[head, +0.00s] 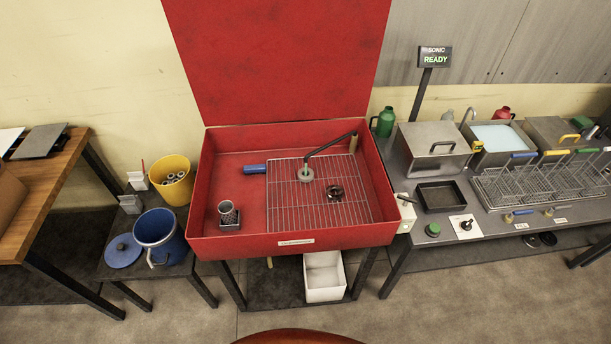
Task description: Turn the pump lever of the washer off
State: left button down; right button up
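The washer is an open red basin (290,243) on dark legs with its red lid (280,60) raised. A small white box (404,216) is at the basin's right side, with a short dark lever (406,199) on it. This looks like the pump lever; its on or off position is too small to tell. Inside the basin, a bent black spout (330,144) reaches over a wire rack (290,205). Neither of my grippers is in view.
A blue-handled item (254,168), a dark ring-shaped part (335,193) and a metal cup (228,212) are in the basin. A grey bench (470,255) with a black tray (441,197) stands close on the right. Blue (158,236) and yellow (172,181) buckets stand left.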

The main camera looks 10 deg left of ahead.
aim_at(407, 200)
jog(key=z, duration=1.25)
jog(key=i, duration=0.4)
jog(key=u, duration=1.3)
